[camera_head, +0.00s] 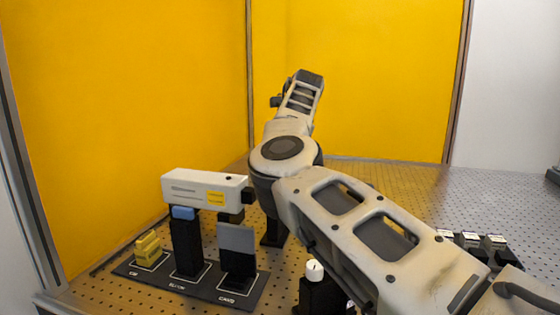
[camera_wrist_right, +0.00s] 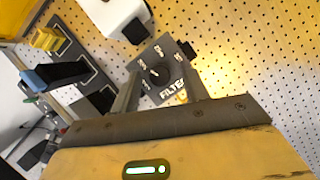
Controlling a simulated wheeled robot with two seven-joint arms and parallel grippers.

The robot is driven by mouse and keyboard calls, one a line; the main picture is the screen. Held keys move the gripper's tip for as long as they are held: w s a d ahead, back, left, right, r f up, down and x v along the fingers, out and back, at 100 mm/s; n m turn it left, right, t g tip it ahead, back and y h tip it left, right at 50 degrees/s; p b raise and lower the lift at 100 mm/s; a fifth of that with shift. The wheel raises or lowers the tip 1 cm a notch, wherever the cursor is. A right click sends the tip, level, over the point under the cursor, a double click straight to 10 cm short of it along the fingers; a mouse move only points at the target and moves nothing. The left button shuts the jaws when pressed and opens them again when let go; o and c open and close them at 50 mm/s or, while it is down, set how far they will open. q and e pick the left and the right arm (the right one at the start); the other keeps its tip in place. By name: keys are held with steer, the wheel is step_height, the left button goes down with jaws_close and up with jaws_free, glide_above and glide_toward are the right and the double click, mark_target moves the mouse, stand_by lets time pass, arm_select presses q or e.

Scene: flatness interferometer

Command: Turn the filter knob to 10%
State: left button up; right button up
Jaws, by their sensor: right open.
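In the right wrist view, a dark panel (camera_wrist_right: 172,53) carries the word FILTER and small white markings around a dark round knob (camera_wrist_right: 155,75). The markings are too small to read surely, so I cannot tell the knob's setting. My right gripper (camera_wrist_right: 160,92) is open, its two fingers apart on either side of the lower part of the panel. The knob shows between and beyond the fingertips, and I see no contact. In the head view, my right arm crosses the middle, and I cannot make out its gripper or the FILTER panel. My left gripper is not in view.
A white box-shaped unit (camera_head: 205,188) stands beside my arm. Below it, a dark mat (camera_head: 210,288) holds a yellow block (camera_head: 148,248), a blue-topped post (camera_head: 186,245) and a grey plate (camera_head: 236,240). A white-topped black device (camera_head: 314,272) is close under my arm. Yellow panels stand behind.

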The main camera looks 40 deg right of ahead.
jaws_close()
